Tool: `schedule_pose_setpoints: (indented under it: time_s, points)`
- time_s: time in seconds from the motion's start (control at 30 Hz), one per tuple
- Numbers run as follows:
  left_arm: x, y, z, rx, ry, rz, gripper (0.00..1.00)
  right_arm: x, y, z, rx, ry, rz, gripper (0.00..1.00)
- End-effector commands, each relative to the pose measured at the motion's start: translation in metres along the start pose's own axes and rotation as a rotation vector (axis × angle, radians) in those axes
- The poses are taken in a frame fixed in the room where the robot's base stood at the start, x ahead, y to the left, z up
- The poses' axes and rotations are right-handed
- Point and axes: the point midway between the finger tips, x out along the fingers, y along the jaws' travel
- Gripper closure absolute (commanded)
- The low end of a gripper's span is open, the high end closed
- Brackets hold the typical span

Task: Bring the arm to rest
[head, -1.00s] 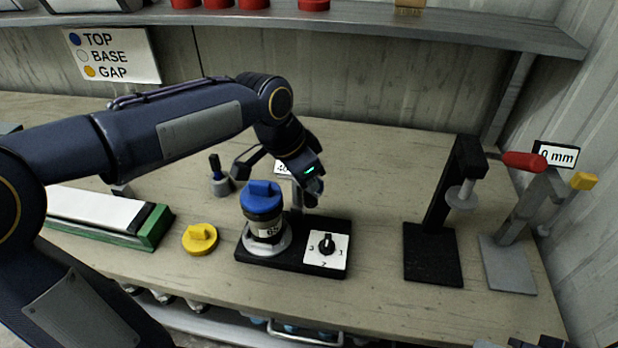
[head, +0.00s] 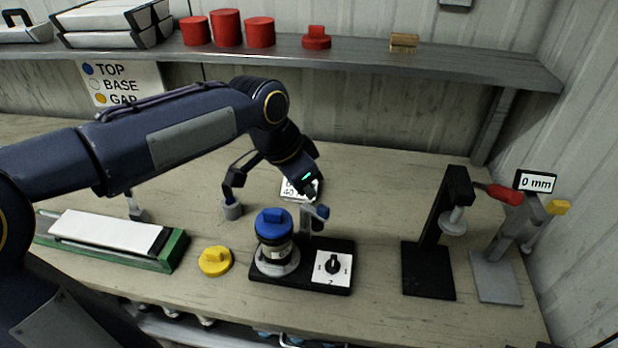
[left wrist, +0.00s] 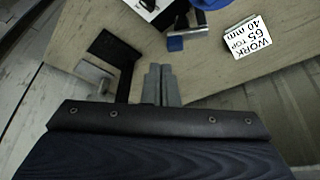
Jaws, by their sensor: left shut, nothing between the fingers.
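My left arm (head: 195,130) reaches in from the left over the bench, with its wrist (head: 300,172) bent down behind the black fixture. In the left wrist view the grey fingers of my left gripper (left wrist: 160,84) lie side by side, shut and empty. In the head view the fingers are mostly hidden by the wrist. The wrist is apart from the blue-capped cylinder (head: 272,226), which stands upright on the black fixture base (head: 300,277). My right gripper is not in view.
A yellow cap (head: 215,261) and a green-framed tray (head: 172,252) lie left of the fixture. A printed card (left wrist: 248,38) lies on the bench. Bare bench (head: 380,200) lies between.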

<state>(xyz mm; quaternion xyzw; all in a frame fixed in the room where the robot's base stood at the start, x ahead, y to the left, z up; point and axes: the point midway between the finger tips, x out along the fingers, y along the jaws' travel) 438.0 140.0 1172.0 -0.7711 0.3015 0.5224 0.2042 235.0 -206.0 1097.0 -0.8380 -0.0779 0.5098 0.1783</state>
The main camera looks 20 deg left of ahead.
Motion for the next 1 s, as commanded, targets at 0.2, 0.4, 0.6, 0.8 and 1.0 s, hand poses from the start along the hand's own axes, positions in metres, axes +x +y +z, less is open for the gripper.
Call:
schedule_pose_setpoints:
  time_s: [0.2, 0.4, 0.6, 0.8, 1.0]
  points:
    - [-0.002, 0.000, 0.005, -0.015, 0.004, -0.003, 1.00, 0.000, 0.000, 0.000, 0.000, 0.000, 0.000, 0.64]
    - [-0.023, 0.011, 0.067, -0.228, 0.051, -0.023, 1.00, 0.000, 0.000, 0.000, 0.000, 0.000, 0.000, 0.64]
    - [-0.026, 0.047, 0.153, -0.576, 0.143, -0.022, 1.00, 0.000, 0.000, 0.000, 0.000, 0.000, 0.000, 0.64]
    - [-0.010, 0.080, 0.198, -0.813, 0.218, -0.001, 1.00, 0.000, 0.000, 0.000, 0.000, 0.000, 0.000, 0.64]
    - [-0.004, 0.089, 0.207, -0.872, 0.237, 0.008, 1.00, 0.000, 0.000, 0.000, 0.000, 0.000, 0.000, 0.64]
